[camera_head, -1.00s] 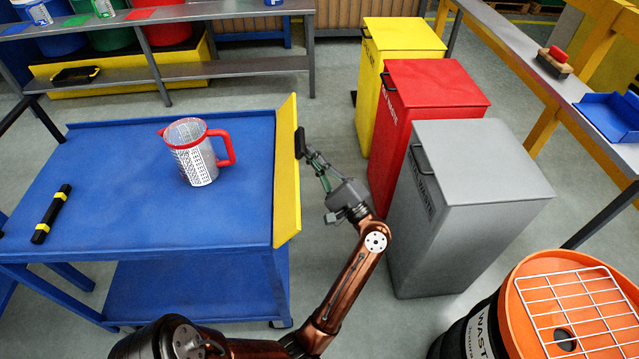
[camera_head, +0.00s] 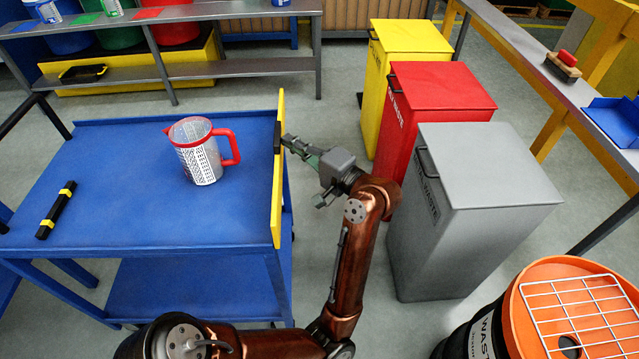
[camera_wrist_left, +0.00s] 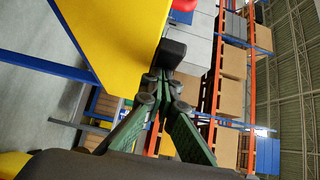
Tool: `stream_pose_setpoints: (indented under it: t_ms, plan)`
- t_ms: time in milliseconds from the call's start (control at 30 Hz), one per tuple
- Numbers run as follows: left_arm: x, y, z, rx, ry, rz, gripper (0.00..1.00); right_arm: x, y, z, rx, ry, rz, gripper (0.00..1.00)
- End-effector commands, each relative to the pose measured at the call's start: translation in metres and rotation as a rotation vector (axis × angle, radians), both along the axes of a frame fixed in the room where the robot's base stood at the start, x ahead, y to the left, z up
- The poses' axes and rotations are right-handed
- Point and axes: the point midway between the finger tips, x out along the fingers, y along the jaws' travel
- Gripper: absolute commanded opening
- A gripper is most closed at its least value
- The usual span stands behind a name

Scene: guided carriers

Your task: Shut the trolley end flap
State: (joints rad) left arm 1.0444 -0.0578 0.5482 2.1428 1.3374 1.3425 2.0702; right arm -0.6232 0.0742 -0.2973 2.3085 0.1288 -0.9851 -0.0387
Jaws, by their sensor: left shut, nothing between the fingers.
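The blue trolley (camera_head: 150,225) stands at the left in the head view. Its yellow end flap (camera_head: 277,190) stands up nearly upright along the trolley's right end; the flap also shows large in the left wrist view (camera_wrist_left: 130,40). A black handle block (camera_head: 277,137) is on the flap's outer face and also shows in the left wrist view (camera_wrist_left: 171,55). My left gripper (camera_head: 287,141) is shut and empty, with its fingertips at the block on the outer side. They seem to touch it. The fingers also show in the left wrist view (camera_wrist_left: 158,78). My right gripper is out of view.
A jug with a red handle (camera_head: 196,155) and a black-and-yellow bar (camera_head: 57,210) are on the trolley top. Yellow (camera_head: 412,38), red (camera_head: 440,85) and grey (camera_head: 485,165) bins stand right of my arm. An orange-topped drum (camera_head: 535,290) is at lower right.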

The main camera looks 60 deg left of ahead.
Motion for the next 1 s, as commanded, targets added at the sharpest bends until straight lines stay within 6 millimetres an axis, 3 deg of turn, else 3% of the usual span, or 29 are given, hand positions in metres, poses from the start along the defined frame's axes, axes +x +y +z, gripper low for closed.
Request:
stream_pose_setpoints:
  t_ms: [433,733,1000]
  plan:
    - [0.000,0.000,-0.001,-0.005,-0.007,0.002,0.00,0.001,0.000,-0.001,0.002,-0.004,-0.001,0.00]
    - [0.021,-0.016,-0.006,-0.005,-0.005,0.008,0.00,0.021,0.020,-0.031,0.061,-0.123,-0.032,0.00]
    - [0.031,-0.070,0.005,-0.006,-0.012,0.006,0.00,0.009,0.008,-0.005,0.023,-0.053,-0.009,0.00]
